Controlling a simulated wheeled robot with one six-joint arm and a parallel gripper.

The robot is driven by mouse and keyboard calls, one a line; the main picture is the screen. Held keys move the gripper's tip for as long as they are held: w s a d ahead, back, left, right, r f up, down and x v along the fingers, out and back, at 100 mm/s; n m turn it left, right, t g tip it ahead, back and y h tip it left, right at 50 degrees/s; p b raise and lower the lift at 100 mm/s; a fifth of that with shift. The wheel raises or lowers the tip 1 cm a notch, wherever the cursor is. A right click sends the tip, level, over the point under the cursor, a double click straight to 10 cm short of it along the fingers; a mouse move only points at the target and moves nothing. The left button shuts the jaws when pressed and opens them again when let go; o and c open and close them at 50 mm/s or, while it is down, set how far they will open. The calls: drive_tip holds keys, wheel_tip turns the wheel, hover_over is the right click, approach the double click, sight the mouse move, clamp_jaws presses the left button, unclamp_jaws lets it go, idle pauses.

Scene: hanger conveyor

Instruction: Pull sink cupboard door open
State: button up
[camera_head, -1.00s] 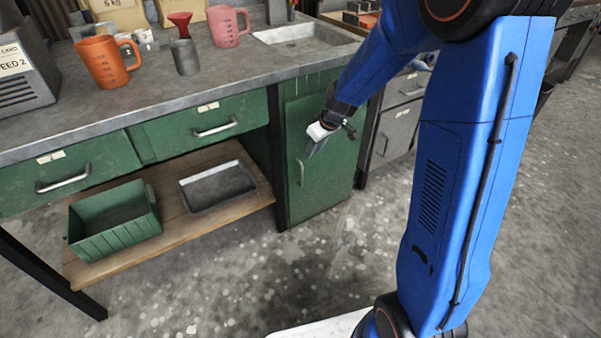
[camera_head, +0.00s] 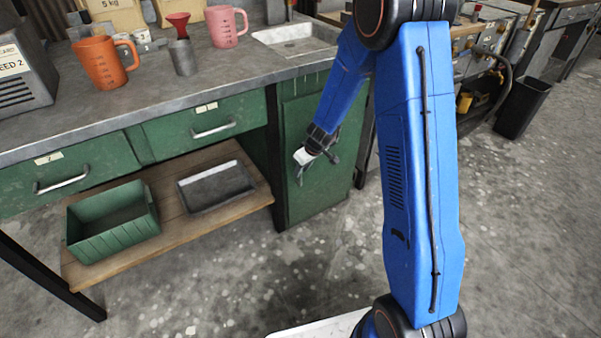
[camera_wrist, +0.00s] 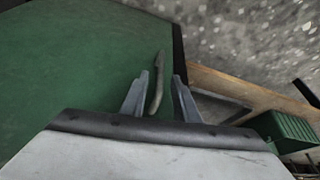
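The sink cupboard door (camera_head: 318,190) is a green panel below the sink (camera_head: 292,39), and it is shut. My gripper (camera_head: 300,172) is in front of the door's left part, at its handle. In the wrist view the door (camera_wrist: 75,60) fills the left side. The metal bar handle (camera_wrist: 157,85) stands between the two fingers of my gripper (camera_wrist: 160,85). The fingers are apart, with a gap to the handle on the right side; the left finger is close to it. In the head view my gripper mostly hides the handle.
Left of the door is an open wooden shelf (camera_head: 172,228) with a green bin (camera_head: 112,222) and a grey tray (camera_head: 215,187). Two green drawers sit above it. Mugs stand on the worktop (camera_head: 150,90). The floor (camera_head: 240,290) before the door is clear.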

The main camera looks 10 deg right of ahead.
drive_tip(key=shift+x, duration=1.1)
clamp_jaws()
